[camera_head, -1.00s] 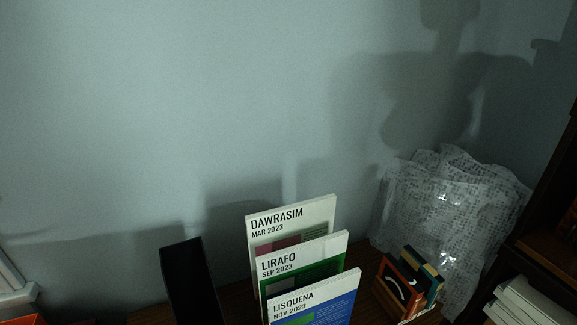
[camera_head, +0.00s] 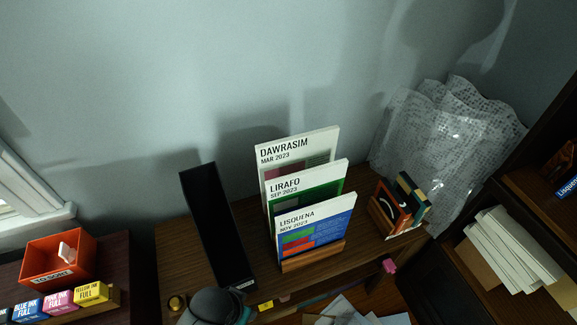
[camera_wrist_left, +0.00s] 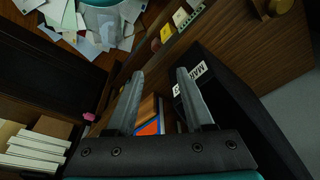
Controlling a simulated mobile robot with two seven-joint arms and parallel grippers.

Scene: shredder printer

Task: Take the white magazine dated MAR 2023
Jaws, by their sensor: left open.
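The white magazine titled DAWRASIM, MAR 2023 (camera_head: 316,142) stands upright at the back of a wooden rack (camera_head: 314,258). In front of it stand the LIRAFO SEP 2023 magazine (camera_head: 325,178) and the LISQUENA NOV 2023 magazine (camera_head: 330,217), which hide most of its lower part. My left gripper (camera_wrist_left: 160,77) is open and empty in the left wrist view. Part of a blue and orange cover (camera_wrist_left: 149,127) shows between its fingers, beyond them. The left fingers do not show clearly in the head view. My right gripper is not in view.
A tall black holder (camera_head: 218,225) stands left of the rack. A small book stand (camera_head: 400,205) and crumpled translucent bags (camera_head: 440,140) are to the right. An orange bin (camera_head: 58,258) and ink boxes (camera_head: 92,292) are at left. Papers (camera_head: 350,312) lie below.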

